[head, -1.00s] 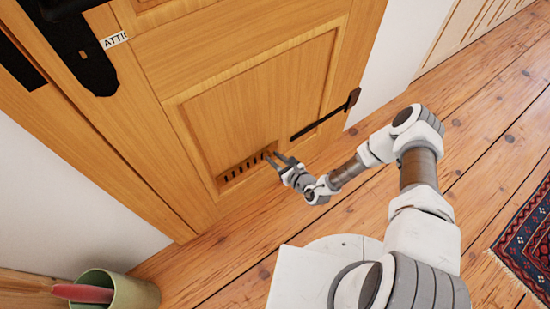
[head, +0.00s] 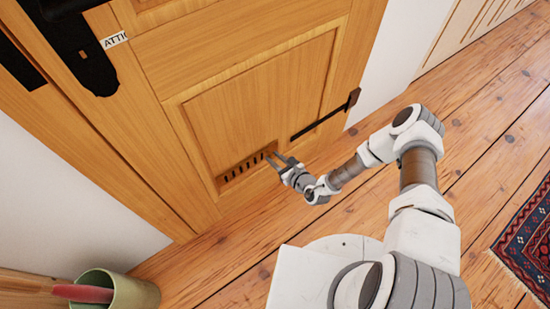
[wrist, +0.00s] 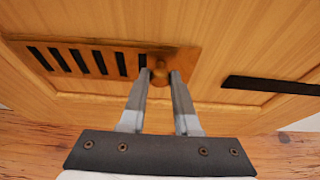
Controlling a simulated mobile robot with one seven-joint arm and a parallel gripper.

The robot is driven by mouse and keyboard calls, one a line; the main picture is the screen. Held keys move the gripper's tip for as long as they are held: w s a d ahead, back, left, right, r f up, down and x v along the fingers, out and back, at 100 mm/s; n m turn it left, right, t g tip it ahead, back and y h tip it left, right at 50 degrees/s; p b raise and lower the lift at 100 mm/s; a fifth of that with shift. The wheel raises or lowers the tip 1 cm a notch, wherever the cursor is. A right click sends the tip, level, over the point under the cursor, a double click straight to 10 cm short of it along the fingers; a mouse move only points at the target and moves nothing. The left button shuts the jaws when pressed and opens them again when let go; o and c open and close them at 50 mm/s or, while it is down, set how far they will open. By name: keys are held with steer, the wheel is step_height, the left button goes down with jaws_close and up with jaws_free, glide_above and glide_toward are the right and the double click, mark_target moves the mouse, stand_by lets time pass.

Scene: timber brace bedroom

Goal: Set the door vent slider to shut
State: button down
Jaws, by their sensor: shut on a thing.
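The door vent (head: 236,171) is a wooden plate with a row of dark slots, low on the wooden door (head: 260,95). It also shows in the wrist view (wrist: 103,61), where several slots look dark and open on its left part. A small round wooden knob (wrist: 160,66) sits toward the plate's right end. My gripper (wrist: 160,76) has one finger on each side of the knob and is shut on it. In the head view my gripper (head: 277,160) reaches the right end of the vent, and the knob is too small to make out.
A black hinge strap (head: 325,119) lies on the door right of the vent; it also shows in the wrist view (wrist: 275,84). A green bin (head: 120,292) stands at lower left. A patterned rug (head: 525,245) lies at right. Bare floorboards (head: 225,263) lie before the door.

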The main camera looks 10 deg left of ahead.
steer(key=shift+w+d, duration=0.1)
steer(key=shift+w+d+p, duration=0.45)
steer(key=shift+w+d, duration=0.15)
steer(key=shift+w, duration=0.1)
steer(key=c, duration=0.6)
jaws_free()
steer(key=shift+c, duration=0.2)
steer(key=p+v, duration=0.6)
steer(key=v, duration=1.1)
steer(key=shift+r, duration=0.2)
steer(key=shift+d, duration=0.15)
